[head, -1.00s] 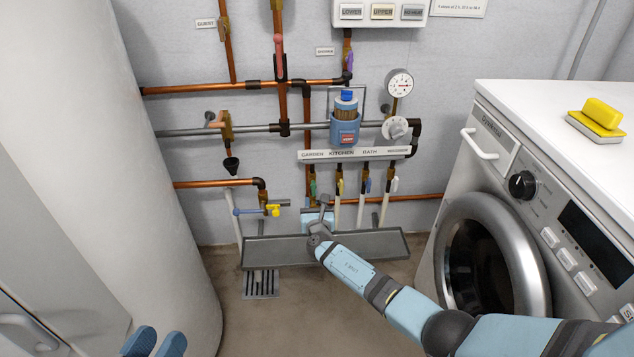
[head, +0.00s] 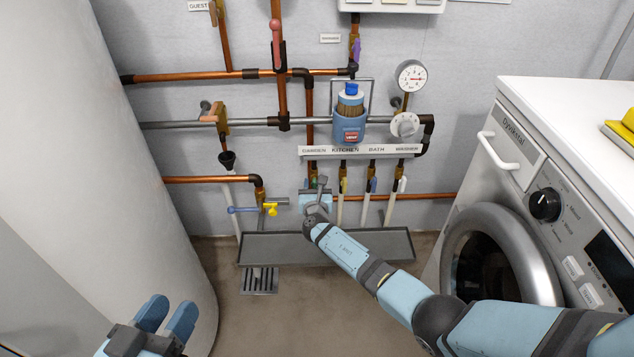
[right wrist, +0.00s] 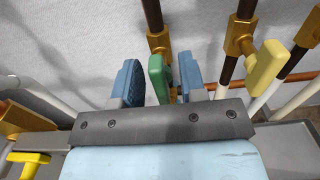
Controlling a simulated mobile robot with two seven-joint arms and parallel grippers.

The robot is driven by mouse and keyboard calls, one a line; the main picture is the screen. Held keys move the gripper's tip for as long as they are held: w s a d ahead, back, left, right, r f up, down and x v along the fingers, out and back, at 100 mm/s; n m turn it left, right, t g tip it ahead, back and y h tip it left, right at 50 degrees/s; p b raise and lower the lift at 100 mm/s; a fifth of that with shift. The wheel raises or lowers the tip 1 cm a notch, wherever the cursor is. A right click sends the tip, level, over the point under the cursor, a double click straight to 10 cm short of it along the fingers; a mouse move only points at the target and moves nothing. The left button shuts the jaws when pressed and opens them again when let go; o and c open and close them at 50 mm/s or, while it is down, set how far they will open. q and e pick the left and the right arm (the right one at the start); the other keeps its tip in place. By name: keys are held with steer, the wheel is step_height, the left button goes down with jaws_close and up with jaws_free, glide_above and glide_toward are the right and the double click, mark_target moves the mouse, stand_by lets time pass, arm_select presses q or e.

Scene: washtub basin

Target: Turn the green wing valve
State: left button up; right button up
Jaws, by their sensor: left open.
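The green wing valve (right wrist: 158,78) shows in the right wrist view, below a brass fitting at the garden outlet. My right gripper (right wrist: 162,80) reaches it from the front, with one blue finger on each side of the green handle. The fingers stand apart, but whether they press on the handle is unclear. In the head view my right gripper (head: 317,200) is at the leftmost outlet under the label strip and largely hides the valve. My left gripper (head: 167,315) is open and empty at the lower left, away from the pipes.
Outlets with yellow (head: 343,186), blue (head: 373,186) and white (head: 402,185) handles hang to the right. A yellow valve (head: 271,209) is close on the left. A grey trough (head: 290,248) lies below. A washing machine (head: 500,255) stands right; the middle floor is clear.

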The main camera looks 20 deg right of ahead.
jaws_close()
